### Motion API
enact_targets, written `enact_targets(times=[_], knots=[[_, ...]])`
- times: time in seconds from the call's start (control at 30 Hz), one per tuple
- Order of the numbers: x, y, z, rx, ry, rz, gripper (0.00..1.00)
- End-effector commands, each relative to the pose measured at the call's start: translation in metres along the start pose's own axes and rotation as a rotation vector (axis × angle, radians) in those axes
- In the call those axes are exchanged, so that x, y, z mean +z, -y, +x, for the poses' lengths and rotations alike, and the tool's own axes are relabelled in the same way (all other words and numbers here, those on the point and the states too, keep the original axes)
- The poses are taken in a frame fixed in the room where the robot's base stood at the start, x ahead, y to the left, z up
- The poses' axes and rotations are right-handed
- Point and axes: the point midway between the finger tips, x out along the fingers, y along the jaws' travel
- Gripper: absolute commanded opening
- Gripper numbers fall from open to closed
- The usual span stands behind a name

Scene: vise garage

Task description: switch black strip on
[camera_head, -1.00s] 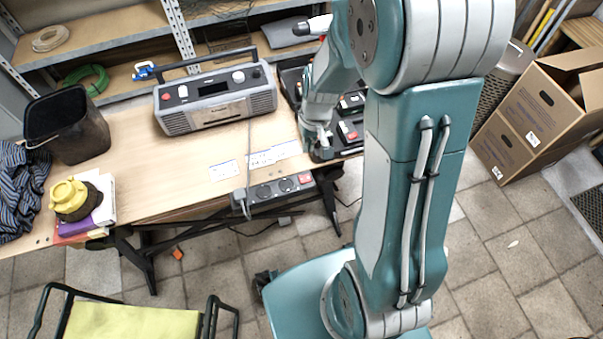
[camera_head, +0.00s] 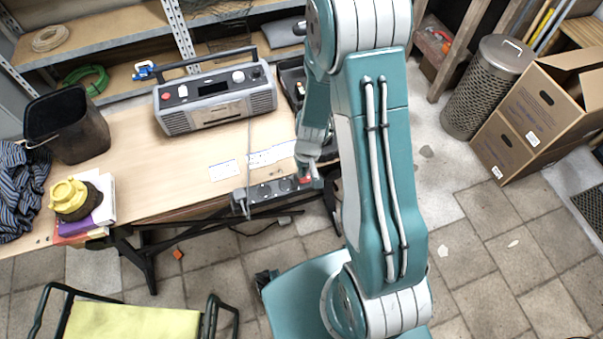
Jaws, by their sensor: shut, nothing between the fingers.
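The black power strip (camera_head: 273,190) is fixed along the front edge of the workbench, with round sockets on its face. A bit of its red switch (camera_head: 304,180) shows at its right end, partly hidden by my fingers. My gripper (camera_head: 309,174) is shut and empty. It points down at the right end of the strip, right at the switch. I cannot tell whether the fingertips touch the switch, or which way the switch is tipped.
A grey radio (camera_head: 215,103) stands on the workbench (camera_head: 190,185), with paper labels (camera_head: 272,155) in front of it. A black bin (camera_head: 67,125) and a yellow-topped item (camera_head: 70,197) are at the left. Cardboard boxes (camera_head: 530,125) stand on the floor at right.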

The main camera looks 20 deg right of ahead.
Motion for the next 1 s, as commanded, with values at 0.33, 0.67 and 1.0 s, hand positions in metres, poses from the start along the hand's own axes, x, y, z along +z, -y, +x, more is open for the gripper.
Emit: enact_targets(times=[0.33,0.67,1.0], knots=[[0.0,0.0,0.018,-0.001,-0.001,0.0,0.0],[0.0,0.001,0.022,-0.001,0.0,-0.002,0.0],[0.0,-0.002,0.021,-0.001,0.0,0.001,0.0]])
